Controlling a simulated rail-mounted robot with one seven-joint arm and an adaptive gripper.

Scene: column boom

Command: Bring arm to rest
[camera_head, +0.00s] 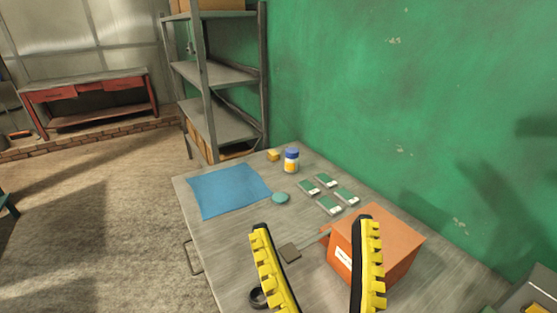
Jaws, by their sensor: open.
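My gripper (315,250) shows at the bottom of the head view as two yellow-and-black fingers spread wide apart. It is open, with nothing between its fingertips. It appears above the near part of a grey table (222,236). The right finger overlaps an orange box (398,246) in the picture; I cannot tell whether they touch. The rest of my arm is out of view.
On the table are a blue mat (228,189), a teal disc (280,197), a blue-capped jar (291,160), a yellow block (273,155), several green-and-white cards (325,181), a dark square piece (289,251) and a black ring (257,297). A green wall (400,110) borders the right; shelving (215,75) stands behind.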

